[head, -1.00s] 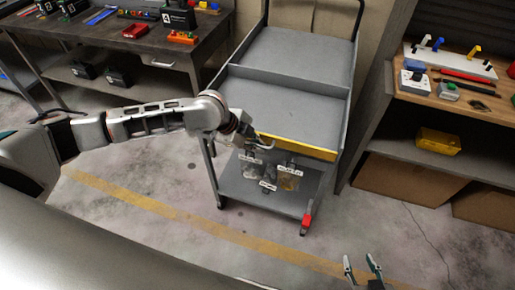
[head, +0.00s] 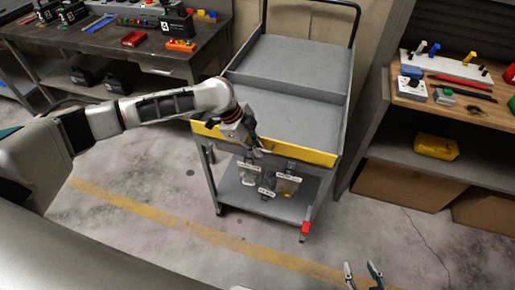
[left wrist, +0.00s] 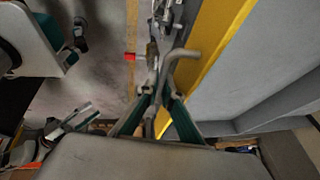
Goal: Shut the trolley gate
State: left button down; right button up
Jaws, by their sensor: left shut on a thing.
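The grey trolley (head: 290,100) stands in the middle of the head view. Its gate, a front panel with a yellow top band (head: 300,152), lies across the near edge; the yellow band also shows in the left wrist view (left wrist: 208,50). My left gripper (head: 257,150) is at the middle of this band. In the left wrist view its fingers (left wrist: 160,95) are closed around a bent grey rod (left wrist: 184,54) beside the band. The fingers partly hide the rod. My right gripper (head: 363,272) is at the bottom edge, its fingers apart and empty.
Labelled pouches (head: 287,183) hang at the trolley's front above its lower shelf (head: 235,190). A red part (head: 305,229) is at its right front leg. A workbench (head: 110,50) stands left, a shelf unit (head: 400,150) with boxes close on the right. The floor in front is clear.

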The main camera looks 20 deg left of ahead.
pick_arm(q)
jog(key=c, duration=2.5)
grip_release()
jog(key=v, duration=1.2)
